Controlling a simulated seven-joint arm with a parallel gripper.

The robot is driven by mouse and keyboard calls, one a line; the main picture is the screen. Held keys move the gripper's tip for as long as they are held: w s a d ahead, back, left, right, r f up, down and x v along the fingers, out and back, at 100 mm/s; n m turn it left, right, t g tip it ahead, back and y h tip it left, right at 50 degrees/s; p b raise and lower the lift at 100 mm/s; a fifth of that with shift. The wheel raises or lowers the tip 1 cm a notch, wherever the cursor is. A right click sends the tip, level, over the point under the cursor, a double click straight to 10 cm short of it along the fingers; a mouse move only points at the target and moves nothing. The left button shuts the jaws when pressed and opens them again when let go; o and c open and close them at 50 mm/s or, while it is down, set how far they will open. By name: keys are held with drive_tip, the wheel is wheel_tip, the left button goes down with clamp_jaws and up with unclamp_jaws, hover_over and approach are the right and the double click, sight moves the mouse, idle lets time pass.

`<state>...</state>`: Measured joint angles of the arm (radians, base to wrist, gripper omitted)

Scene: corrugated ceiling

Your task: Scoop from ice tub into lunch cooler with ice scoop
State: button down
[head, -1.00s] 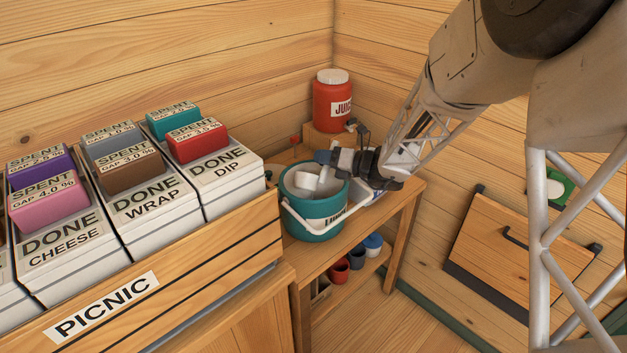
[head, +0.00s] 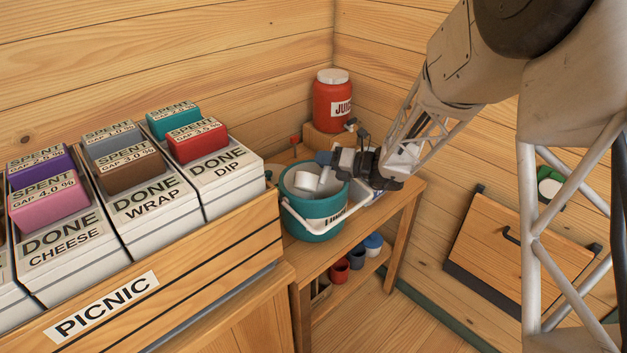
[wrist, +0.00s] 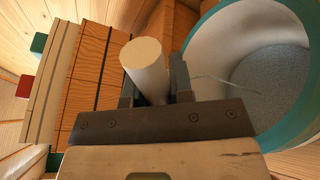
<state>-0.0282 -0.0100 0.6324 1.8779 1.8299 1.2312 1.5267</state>
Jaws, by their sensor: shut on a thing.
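The teal lunch cooler (head: 312,226), with a white handle, stands on the wooden side table. My gripper (head: 328,160) is over its back right rim, shut on the ice scoop. The cooler's teal rim (wrist: 303,20) also shows in that view, with a grey speckled surface inside.
A red juice jar (head: 332,100) stands on a wooden block at the back corner. The picnic crate (head: 190,277) with labelled boxes is close on the left. Small cups (head: 340,270) sit on the lower shelf.

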drive_tip(key=shift+w+f+m, duration=0.15)
drive_tip(key=shift+f+m, duration=0.15)
drive_tip(key=shift+f, duration=0.05)
drive_tip(key=shift+w+d+f+m+g, duration=0.15)
drive_tip(key=shift+w+f+m+g, duration=0.2)
drive_tip(key=shift+m, duration=0.4)
drive_tip(key=shift+w+d+f+m+g, duration=0.15)
drive_tip(key=shift+w+m, duration=0.3)
drive_tip(key=shift+m, duration=0.3)
idle(1.6)
drive_tip(key=shift+w+d+f+m, duration=0.15)
drive_tip(key=shift+w+m, duration=0.2)
drive_tip(key=shift+w, duration=0.2)
drive_tip(key=shift+w+d+f+m, duration=0.1)
drive_tip(key=shift+w+f+m, duration=0.05)
drive_tip(key=shift+w+m, duration=0.3)
idle(0.4)
drive_tip(key=shift+w+r+m+g, duration=0.3)
drive_tip(key=shift+r+m+g, duration=0.1)
drive_tip(key=shift+m, duration=0.2)
idle(0.7)
drive_tip(key=shift+w+d+f+m+p, duration=0.1)
drive_tip(key=shift+w+f+m+p, duration=0.2)
drive_tip(key=shift+m, duration=0.4)
idle(0.7)
drive_tip(key=shift+m, duration=0.3)
